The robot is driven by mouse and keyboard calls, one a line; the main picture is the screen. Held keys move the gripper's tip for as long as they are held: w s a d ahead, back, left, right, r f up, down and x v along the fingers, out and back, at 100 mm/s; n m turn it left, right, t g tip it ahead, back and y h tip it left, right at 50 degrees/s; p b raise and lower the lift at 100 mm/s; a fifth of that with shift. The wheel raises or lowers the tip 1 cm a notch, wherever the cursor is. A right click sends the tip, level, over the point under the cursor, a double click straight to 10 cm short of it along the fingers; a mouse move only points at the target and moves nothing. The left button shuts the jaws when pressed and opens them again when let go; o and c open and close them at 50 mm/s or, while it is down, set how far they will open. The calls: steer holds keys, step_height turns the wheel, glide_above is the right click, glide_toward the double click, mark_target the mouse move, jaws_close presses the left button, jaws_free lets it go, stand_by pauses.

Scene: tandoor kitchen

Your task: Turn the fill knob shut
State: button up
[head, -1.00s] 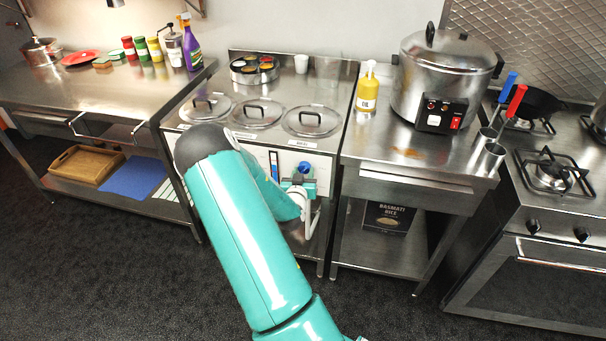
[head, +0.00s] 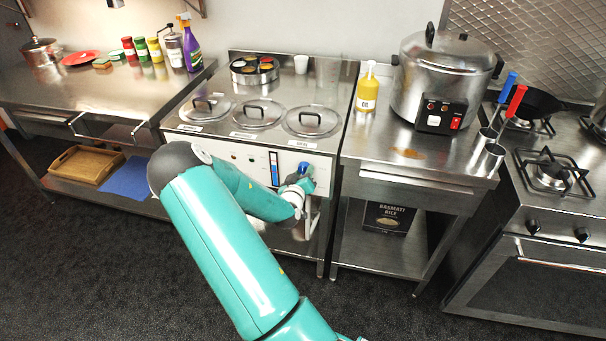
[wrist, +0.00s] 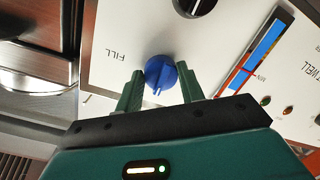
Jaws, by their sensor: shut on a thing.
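The blue fill knob (wrist: 160,73) sits on the white front panel (wrist: 115,35) beside the upside-down word FILL in the wrist view. A pale mark on the knob points toward my gripper's palm. My gripper (wrist: 159,80) is shut on the knob, one green finger on each side. In the head view, the knob (head: 303,167) shows at the panel's right end, with my gripper (head: 299,182) partly hiding it. A vertical level gauge (head: 273,168) with a blue strip is left of the knob. In the wrist view the gauge (wrist: 262,48) has a red line near MIN.
A black knob (wrist: 195,5) is close by on the panel. Lidded wells (head: 257,113) are in the counter above. A steel table (head: 415,185) with a cooker (head: 440,75) and yellow oil bottle (head: 367,92) stands to the right. The dark floor (head: 90,260) in front is clear.

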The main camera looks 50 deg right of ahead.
steer(key=shift+o, duration=0.2)
steer(key=shift+f, duration=0.1)
steer(key=o, duration=1)
steer(key=shift+c, duration=0.2)
steer(key=v, duration=1.4)
steer(key=shift+d, duration=0.1)
